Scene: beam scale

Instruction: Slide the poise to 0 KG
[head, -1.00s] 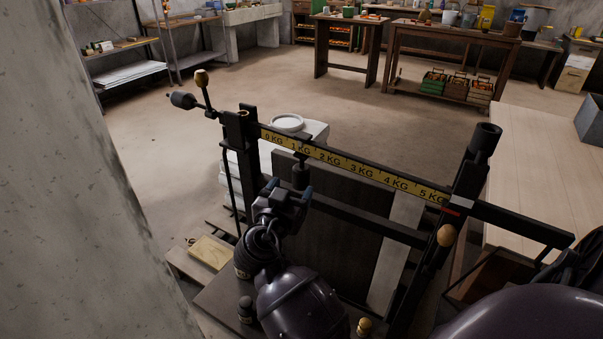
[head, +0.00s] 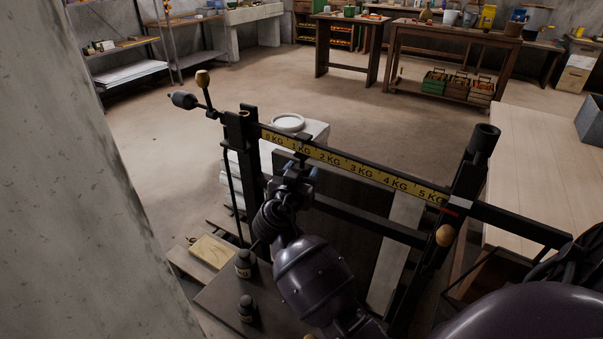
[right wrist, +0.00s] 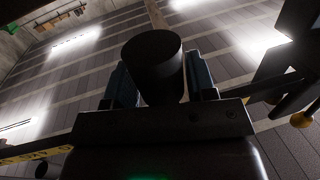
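The beam scale carries a yellow strip (head: 345,165) marked from 0 KG to 5 KG. The dark poise hangs on the beam near the 1 KG mark; its lower body is mostly hidden by my right gripper in the head view. My right gripper (head: 296,169) is just under the beam, its fingers spread on either side of the poise. In the right wrist view the poise (right wrist: 153,65) is a dark cylinder between the two blue-edged fingers; whether they touch it is hard to see. My left gripper is not in view.
A dark post (head: 472,165) stands at the beam's right end. A counterweight (head: 183,100) sticks out at the left end. Small dark weights (head: 247,308) stand on the base below. A concrete pillar (head: 60,180) is close on the left, and a pale tabletop (head: 540,165) is on the right.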

